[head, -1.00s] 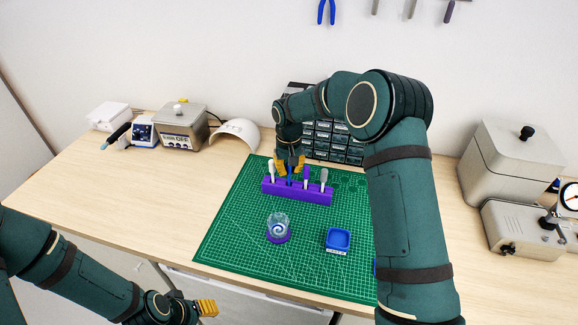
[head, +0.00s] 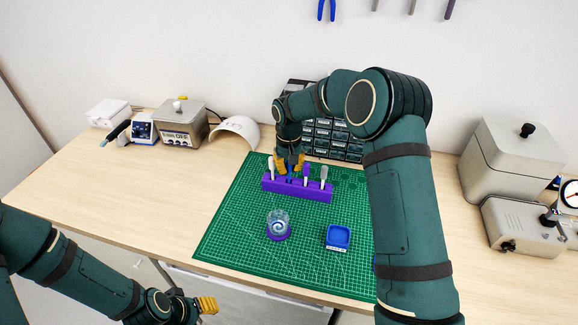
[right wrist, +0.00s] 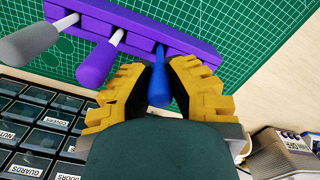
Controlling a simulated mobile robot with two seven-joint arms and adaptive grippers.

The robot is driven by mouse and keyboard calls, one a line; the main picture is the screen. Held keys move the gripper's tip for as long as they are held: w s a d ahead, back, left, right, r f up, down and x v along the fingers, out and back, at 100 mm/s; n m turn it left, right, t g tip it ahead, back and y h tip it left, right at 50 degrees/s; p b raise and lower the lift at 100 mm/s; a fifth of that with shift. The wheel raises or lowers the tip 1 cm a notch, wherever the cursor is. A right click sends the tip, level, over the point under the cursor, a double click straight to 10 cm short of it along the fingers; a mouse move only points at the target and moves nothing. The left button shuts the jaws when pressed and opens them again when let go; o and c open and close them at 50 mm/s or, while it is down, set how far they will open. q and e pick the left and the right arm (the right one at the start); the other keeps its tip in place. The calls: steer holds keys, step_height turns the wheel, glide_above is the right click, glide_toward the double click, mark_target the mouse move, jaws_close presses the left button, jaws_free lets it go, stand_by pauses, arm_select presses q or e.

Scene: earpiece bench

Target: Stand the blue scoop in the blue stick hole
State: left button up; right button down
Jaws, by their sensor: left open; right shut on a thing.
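The purple stick rack (head: 297,190) stands on the green mat, holding several upright sticks. My right gripper (head: 289,168) is over its left part. In the right wrist view, its yellow fingers (right wrist: 158,85) are shut on the blue scoop (right wrist: 157,92), whose handle points toward the camera. The scoop's far end meets the rack (right wrist: 185,38) in line with the other sticks. How deep it sits, and the hole itself, are hidden. My left gripper (head: 207,305) is open and empty, low at the front, off the bench.
A white stick (head: 271,168) is left of the gripper; a purple stick (head: 306,170) and a grey stick (head: 323,174) are to its right. A clear jar on a purple base (head: 278,227) and a blue tray (head: 338,236) stand in front. Dark drawers (right wrist: 40,125) are behind the rack.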

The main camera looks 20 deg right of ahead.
steer(key=c, duration=1)
jaws_free()
step_height(320, 180, up, 12)
